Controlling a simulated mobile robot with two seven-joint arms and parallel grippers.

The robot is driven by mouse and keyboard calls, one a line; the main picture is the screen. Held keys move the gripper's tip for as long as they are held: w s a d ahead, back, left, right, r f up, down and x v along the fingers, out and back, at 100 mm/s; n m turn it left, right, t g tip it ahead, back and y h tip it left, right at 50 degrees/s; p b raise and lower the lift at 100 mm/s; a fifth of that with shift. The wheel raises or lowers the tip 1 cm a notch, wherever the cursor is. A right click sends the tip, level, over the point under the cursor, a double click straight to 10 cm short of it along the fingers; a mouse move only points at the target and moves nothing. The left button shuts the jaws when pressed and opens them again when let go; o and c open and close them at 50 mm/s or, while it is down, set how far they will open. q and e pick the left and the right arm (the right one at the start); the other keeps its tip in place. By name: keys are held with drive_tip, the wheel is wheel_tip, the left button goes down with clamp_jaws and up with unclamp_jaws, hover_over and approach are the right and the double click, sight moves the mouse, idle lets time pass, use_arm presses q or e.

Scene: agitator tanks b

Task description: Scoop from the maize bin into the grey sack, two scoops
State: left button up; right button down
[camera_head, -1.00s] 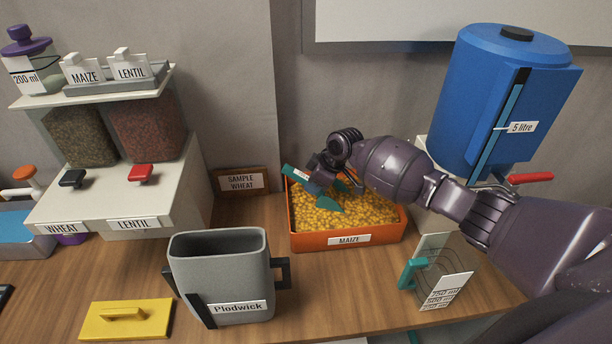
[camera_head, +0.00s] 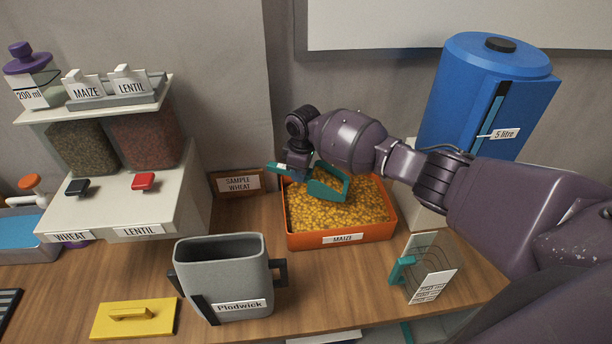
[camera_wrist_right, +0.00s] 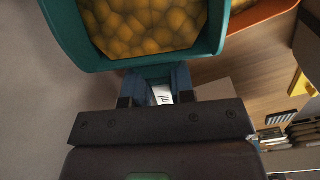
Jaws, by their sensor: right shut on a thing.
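The orange maize bin (camera_head: 340,238), labelled MAIZE, is filled with yellow kernels. My right gripper (camera_head: 297,168) is shut on the handle of a teal scoop (camera_head: 328,188) above the bin's back left part. In the right wrist view the scoop (camera_wrist_right: 75,45) is filled with kernels, and the fingers (camera_wrist_right: 156,88) clasp its handle. The grey sack (camera_head: 222,278), labelled Plodwick, stands open-topped and upright at the front, left of the bin. Its bottom inside is hidden. My left gripper is not in view.
A yellow lid with a handle (camera_head: 133,319) lies left of the sack. A blue tank (camera_head: 480,95) stands behind right, dispensers (camera_head: 125,195) at left. A SAMPLE WHEAT sign (camera_head: 238,183) stands beside the bin.

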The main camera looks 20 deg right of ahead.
drive_tip(key=shift+g+h, duration=0.3)
drive_tip(key=shift+h, duration=0.2)
drive_tip(key=shift+w+a+r, duration=0.55)
drive_tip(key=shift+a+r, duration=0.15)
drive_tip(key=shift+r, duration=0.2)
drive_tip(key=shift+w+a+r, duration=0.5)
drive_tip(key=shift+a+r, duration=0.15)
drive_tip(key=shift+r, duration=0.2)
drive_tip(key=c, duration=1.5)
unclamp_jaws()
clamp_jaws()
